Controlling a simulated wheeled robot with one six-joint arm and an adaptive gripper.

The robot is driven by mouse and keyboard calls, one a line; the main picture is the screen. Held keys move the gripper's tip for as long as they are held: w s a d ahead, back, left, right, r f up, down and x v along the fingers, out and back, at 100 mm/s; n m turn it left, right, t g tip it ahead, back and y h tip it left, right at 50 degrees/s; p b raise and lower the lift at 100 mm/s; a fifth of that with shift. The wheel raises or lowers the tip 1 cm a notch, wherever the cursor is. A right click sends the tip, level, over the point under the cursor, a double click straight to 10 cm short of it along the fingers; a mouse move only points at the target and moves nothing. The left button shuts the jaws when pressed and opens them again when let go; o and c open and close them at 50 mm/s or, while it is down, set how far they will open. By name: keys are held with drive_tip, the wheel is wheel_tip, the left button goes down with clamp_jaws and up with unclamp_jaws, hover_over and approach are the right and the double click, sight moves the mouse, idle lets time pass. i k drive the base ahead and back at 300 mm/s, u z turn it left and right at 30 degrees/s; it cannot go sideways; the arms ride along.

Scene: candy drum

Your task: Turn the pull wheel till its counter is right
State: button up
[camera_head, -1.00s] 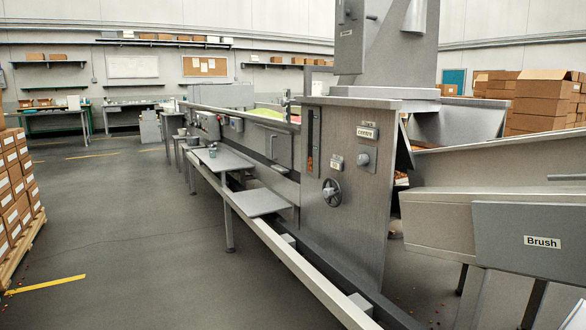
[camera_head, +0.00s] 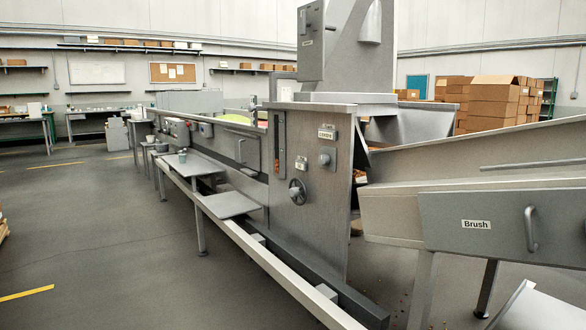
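A dark round handwheel (camera_head: 298,191) with a hub is mounted low on the grey end panel (camera_head: 312,235) of the long machine. Higher on the panel are a knob (camera_head: 327,157) and a label plate (camera_head: 327,133). A vertical slot (camera_head: 280,145) with orange-brown pieces showing low in it is at the panel's left. I cannot make out a counter or its digits, nor tell for sure that this wheel is the pull wheel. My gripper is not in view.
A grey unit labelled Brush (camera_head: 476,224), with a handle (camera_head: 531,229), stands at the right. A pale rail (camera_head: 255,262) runs low along the machine's front. Side shelves (camera_head: 228,204) jut out. The floor (camera_head: 100,230) at the left is open. Cartons (camera_head: 492,103) stand behind.

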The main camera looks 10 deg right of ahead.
sight(295, 192)
drive_tip(key=u, duration=0.7)
drive_tip(key=i, duration=0.6)
drive_tip(key=u, duration=1)
drive_tip(key=i, duration=0.7)
drive_tip(key=z, duration=0.6)
drive_tip(key=i, duration=0.9)
drive_tip(key=z, duration=0.85)
